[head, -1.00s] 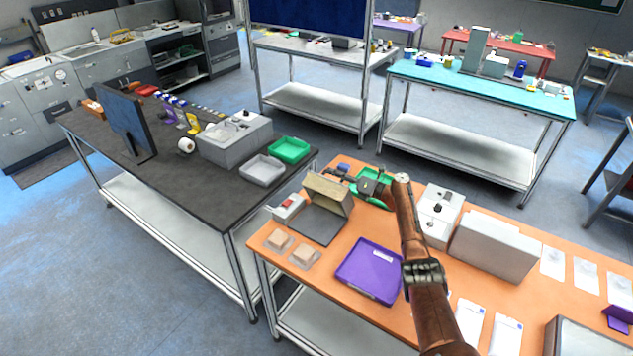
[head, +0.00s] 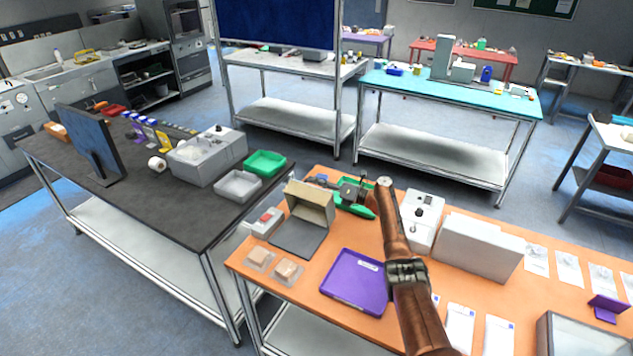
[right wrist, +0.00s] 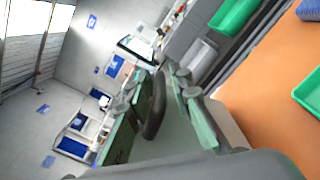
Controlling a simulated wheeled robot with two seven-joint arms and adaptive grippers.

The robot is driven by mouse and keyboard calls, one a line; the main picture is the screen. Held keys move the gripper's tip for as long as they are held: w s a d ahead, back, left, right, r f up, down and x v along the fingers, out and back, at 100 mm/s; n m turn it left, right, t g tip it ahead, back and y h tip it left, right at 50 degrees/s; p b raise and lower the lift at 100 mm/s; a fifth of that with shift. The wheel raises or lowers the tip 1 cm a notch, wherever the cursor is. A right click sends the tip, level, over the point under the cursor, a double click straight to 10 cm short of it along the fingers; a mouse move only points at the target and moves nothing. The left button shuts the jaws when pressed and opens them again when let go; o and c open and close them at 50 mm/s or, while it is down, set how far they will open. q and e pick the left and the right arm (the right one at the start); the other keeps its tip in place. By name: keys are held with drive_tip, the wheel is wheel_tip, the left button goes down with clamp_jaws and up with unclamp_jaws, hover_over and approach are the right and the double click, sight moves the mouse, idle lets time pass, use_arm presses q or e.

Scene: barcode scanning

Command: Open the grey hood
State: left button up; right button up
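A boxy beige-grey hood (head: 312,203) stands at the back left of the orange table, its shaded side facing a dark grey plate (head: 299,238) in front of it. Which thing the task calls the grey hood is not certain; a closed light grey box (head: 480,247) also stands on the table, right of my arm. My right gripper (head: 343,191) is just right of the beige-grey hood, above the green tray, with no clear contact. In the right wrist view its two greenish fingers (right wrist: 157,108) are spread apart, with a dark oblong part between them. My left gripper is out of view.
A purple tray (head: 356,281) lies in front of the hood, and a small device with a red top (head: 265,222) is left of it. A green tray (head: 358,211) lies under my gripper. A white device (head: 422,216) stands to the right. A black table (head: 110,190) borders the left.

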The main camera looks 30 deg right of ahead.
drive_tip(key=shift+o, duration=1.1)
drive_tip(key=shift+f, duration=0.45)
drive_tip(key=shift+r, duration=0.25)
